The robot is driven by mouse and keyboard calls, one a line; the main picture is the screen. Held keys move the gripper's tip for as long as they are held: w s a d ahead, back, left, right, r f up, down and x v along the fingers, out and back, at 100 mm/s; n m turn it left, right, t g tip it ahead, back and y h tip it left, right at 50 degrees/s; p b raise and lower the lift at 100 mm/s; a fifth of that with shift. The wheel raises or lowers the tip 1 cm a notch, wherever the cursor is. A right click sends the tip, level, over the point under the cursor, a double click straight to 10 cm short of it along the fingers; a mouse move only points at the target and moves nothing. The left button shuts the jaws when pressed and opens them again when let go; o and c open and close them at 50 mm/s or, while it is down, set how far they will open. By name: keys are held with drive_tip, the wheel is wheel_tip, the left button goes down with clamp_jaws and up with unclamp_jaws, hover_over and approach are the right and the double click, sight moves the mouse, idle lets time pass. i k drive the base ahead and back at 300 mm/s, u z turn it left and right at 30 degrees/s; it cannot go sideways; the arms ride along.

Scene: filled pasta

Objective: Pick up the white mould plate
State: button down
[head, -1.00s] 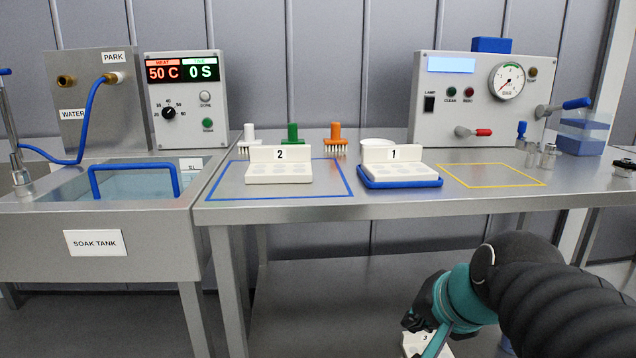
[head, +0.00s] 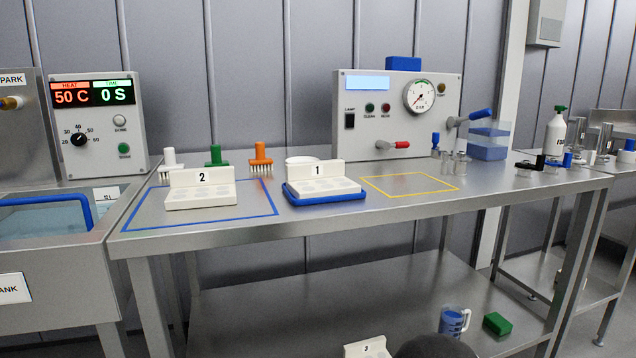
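White mould plate 2 (head: 201,190) sits inside the blue outlined square on the bench. White mould plate 1 (head: 325,182) rests on a blue tray (head: 328,200) to its right. A third white plate, marked 3 (head: 367,347), shows at the bottom edge, over the lower shelf and cut off by the frame. I cannot tell whether it rests on the shelf or is held. A dark rounded part of my arm shows just right of it. My gripper's fingers are out of view.
A blue jug (head: 452,322) and green block (head: 497,323) are on the lower shelf. White, green and orange brushes (head: 261,160) stand behind the plates. The yellow outlined square (head: 408,186) is empty. The soak tank (head: 45,222) is at left, a gauge panel (head: 398,112) behind.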

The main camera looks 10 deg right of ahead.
sight(304, 180)
drive_tip(key=z, duration=2.15)
drive_tip(key=k, duration=1.55)
drive_tip(key=u, duration=2.2)
drive_tip(key=i, duration=0.5)
drive_tip(key=z, duration=0.05)
